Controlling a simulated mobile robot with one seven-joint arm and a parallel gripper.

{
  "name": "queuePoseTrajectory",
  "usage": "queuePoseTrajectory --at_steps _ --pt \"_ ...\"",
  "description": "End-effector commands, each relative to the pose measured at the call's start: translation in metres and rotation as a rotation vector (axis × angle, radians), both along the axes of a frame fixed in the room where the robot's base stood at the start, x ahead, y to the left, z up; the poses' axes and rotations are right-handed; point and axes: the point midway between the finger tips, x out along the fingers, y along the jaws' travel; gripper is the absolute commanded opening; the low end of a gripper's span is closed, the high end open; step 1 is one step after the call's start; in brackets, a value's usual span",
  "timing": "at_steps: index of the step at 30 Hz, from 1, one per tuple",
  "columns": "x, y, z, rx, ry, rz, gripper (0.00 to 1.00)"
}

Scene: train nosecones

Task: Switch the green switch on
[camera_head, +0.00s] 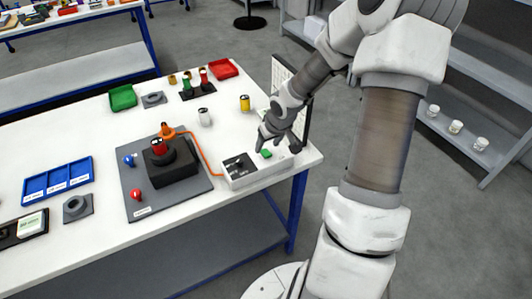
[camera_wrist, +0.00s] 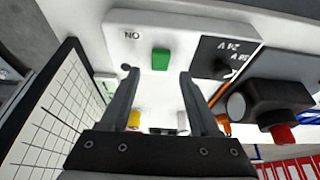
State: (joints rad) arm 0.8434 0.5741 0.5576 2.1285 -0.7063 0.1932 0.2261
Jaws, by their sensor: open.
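The green switch (camera_head: 266,153) is on the top of a white control box (camera_head: 240,180) near the right end of the table. My gripper (camera_head: 278,148) is over the box, close to the switch. In the wrist view the two fingers of my gripper (camera_wrist: 158,78) are apart, with the switch between and just beyond their tips. Nothing is held. I cannot tell whether a finger touches the box.
A gridded panel (camera_head: 283,85) stands right beside my gripper. An orange cable (camera_head: 203,155) runs from the box to a black fixture (camera_head: 172,172) on a grey plate. A yellow cylinder (camera_head: 245,103) and a grey one (camera_head: 205,117) stand behind. The table's front left is occupied by a blue tray (camera_head: 57,180).

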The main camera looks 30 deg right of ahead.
Motion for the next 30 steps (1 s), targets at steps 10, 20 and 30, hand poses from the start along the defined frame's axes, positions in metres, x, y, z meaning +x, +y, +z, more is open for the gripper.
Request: queuePoseTrajectory --at_steps 10,20,30 --pt "0.013 0.001 -0.030 0.000 0.000 0.001 0.62" --pt "0.013 0.000 -0.030 0.000 -0.001 0.000 0.50" --pt "0.013 0.000 -0.030 0.000 -0.001 0.001 0.00"
